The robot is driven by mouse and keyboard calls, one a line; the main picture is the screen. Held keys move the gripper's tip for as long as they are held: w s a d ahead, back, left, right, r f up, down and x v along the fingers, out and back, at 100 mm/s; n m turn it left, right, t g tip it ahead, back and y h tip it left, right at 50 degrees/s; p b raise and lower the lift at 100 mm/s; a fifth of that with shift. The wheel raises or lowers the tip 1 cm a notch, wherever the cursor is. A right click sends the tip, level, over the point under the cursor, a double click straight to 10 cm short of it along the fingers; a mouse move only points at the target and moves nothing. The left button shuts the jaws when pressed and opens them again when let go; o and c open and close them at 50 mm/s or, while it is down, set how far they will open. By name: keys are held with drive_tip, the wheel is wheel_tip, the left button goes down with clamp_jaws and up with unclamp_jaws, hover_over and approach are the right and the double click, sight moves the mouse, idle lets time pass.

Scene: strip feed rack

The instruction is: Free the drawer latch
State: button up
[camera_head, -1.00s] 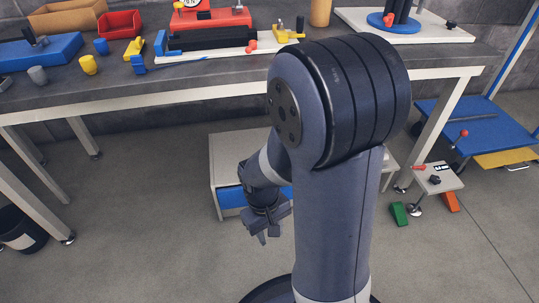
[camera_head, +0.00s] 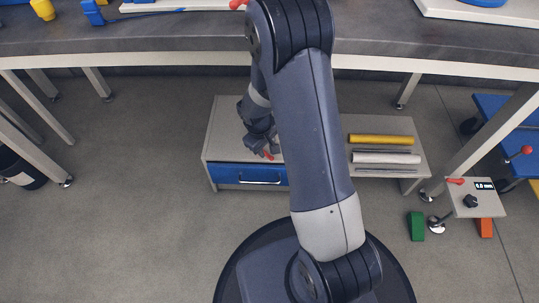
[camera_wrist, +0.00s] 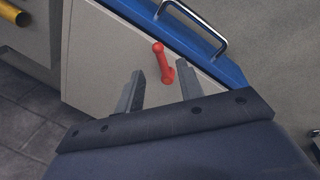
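The red drawer latch (camera_wrist: 164,62) is a small lever on the pale grey top of the cabinet (camera_head: 224,128), close to its front edge. It also shows as a small red spot in the head view (camera_head: 268,155). The blue drawer (camera_head: 228,173) looks closed, with a metal bar handle (camera_wrist: 195,22) on its front. My gripper (camera_wrist: 158,72) is open and empty above the cabinet top. In the wrist view its two fingers lie either side of the latch's near end. I cannot tell whether they are level with it. My arm hides the cabinet's right part.
A low shelf with a yellow roll (camera_head: 380,138) and a white roll (camera_head: 386,157) stands right of the cabinet. The workbench (camera_head: 180,42) overhangs behind. A small stand (camera_head: 475,198) is at the right, with a green block (camera_head: 416,226) on the floor. The floor front left is clear.

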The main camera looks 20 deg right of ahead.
sight(269, 156)
drive_tip(key=b+x, duration=0.2)
drive_tip(key=x, duration=0.3)
drive_tip(key=shift+f, duration=0.4)
drive_tip(key=shift+c, duration=0.4)
clamp_jaws()
